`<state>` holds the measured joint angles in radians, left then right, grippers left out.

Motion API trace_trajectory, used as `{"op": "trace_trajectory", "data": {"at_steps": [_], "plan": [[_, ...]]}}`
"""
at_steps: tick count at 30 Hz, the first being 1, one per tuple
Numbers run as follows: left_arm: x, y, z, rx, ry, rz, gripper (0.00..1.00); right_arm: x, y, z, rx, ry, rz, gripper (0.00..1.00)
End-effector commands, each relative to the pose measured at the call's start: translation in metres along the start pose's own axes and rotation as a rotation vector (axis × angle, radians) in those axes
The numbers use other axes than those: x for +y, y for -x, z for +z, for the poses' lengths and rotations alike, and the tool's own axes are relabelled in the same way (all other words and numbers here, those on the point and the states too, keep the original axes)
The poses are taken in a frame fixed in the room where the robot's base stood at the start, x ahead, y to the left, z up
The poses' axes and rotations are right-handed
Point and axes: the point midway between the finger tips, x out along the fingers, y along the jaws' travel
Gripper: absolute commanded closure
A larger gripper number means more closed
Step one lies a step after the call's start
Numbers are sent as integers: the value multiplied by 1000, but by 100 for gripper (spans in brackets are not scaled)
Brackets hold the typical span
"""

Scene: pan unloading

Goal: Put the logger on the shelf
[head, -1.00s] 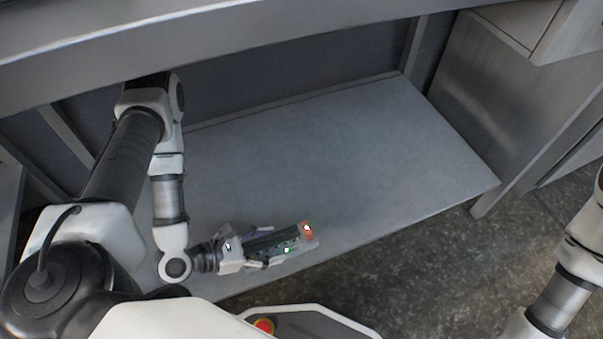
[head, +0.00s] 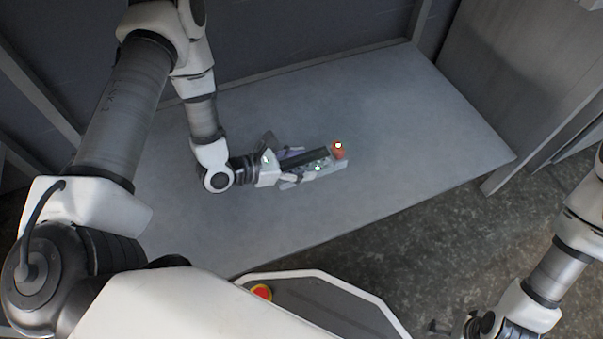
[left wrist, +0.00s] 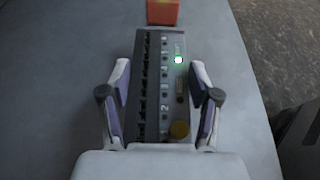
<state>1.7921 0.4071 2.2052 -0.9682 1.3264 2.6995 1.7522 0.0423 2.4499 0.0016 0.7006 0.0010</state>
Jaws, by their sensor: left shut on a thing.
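The logger (head: 325,166) is a grey box with a dark slotted strip, a green light and an orange-red end. My left gripper (head: 304,167) is shut on it, over the grey shelf (head: 420,130) in the head view. In the left wrist view the logger (left wrist: 172,95) lies between the two fingers of the left gripper (left wrist: 162,100), its orange end pointing away. Whether its underside touches the shelf cannot be told. My right gripper (head: 468,327) is at the bottom right of the head view, partly cut off, away from the shelf.
The shelf is bare around the logger, with free room behind and to the right. A metal side panel (head: 500,100) stands at the right and a dark back wall (head: 300,45) behind. The speckled floor (head: 440,230) lies in front.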

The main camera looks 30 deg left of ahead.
Motion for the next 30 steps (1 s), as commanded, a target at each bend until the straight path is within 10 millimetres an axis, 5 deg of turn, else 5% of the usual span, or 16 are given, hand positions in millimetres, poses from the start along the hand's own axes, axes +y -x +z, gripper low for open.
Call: {"op": "trace_trajectory", "data": {"at_steps": [6,17,18,20,30], "plan": [[1,-15,-32,0,2,-1,88,1,-29,-1,4,-5,1,8],[1,-16,-34,0,1,0,88,1,-29,-2,5,-6,1,8],[1,-16,-34,1,1,0,31,1,-29,-2,5,-6,1,8],[1,-15,-34,1,1,0,13,1,-28,-2,5,-6,1,8],[1,-14,-32,1,1,0,13,1,-26,-2,4,-6,1,8]]}}
